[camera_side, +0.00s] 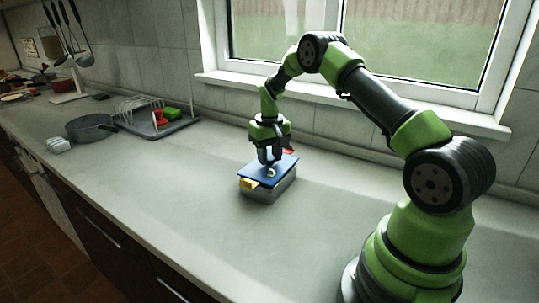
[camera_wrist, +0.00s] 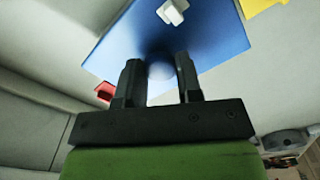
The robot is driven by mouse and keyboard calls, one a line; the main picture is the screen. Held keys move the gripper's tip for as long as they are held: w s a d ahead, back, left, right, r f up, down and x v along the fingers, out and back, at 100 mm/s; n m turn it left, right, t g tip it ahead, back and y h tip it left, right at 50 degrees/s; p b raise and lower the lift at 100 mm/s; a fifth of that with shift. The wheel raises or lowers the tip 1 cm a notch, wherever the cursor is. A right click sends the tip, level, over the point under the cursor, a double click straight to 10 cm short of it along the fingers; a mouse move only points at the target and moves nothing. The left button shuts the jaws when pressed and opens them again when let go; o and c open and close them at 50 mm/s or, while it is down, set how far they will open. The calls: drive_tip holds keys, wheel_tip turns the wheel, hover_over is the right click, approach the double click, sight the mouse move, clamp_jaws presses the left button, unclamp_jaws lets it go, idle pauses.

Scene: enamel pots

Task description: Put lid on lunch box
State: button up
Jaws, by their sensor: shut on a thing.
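The blue lid (camera_side: 284,165) is over the grey lunch box (camera_side: 272,191) in the side view. I cannot tell whether it rests on the rim or hangs just above it. My gripper (camera_side: 269,160) points down at the lid and is shut on it; in the wrist view the two fingers (camera_wrist: 159,80) stand either side of a rounded bluish part of the lid (camera_wrist: 215,35). A small white piece (camera_wrist: 172,12) is on the lid. A yellow piece (camera_side: 249,184) sticks out at the box's front left, and a red piece (camera_side: 288,151) shows behind the lid.
A grey pan (camera_side: 90,127) and a dish rack (camera_side: 158,125) with red and green items stand at the left. A small white object (camera_side: 58,145) lies near the counter's front edge. The counter around the box is clear; the window wall is behind.

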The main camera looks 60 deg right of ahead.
drive_tip(key=shift+f, duration=0.65)
drive_tip(key=o, duration=0.9)
wheel_tip(320, 180, up, 11)
drive_tip(key=s+a+r+t, duration=0.3)
drive_tip(key=s+a+r, duration=0.1)
drive_tip(key=a+r, duration=0.6)
drive_tip(key=s+a+r+t, duration=0.1)
drive_tip(key=s+a, duration=0.3)
drive_tip(key=s, duration=0.2)
drive_tip(key=s+a+r+n+t+y, duration=0.1)
drive_tip(key=s+a, duration=0.3)
drive_tip(key=s, duration=0.2)
drive_tip(key=s+a+r+n+t+y, duration=0.1)
drive_tip(key=s+a+t, duration=0.1)
drive_tip(key=s+a, duration=0.2)
drive_tip(key=shift+s+r, duration=0.2)
drive_tip(key=shift+s, duration=0.35)
drive_tip(key=shift+s+r, duration=0.2)
drive_tip(key=shift+s, duration=0.3)
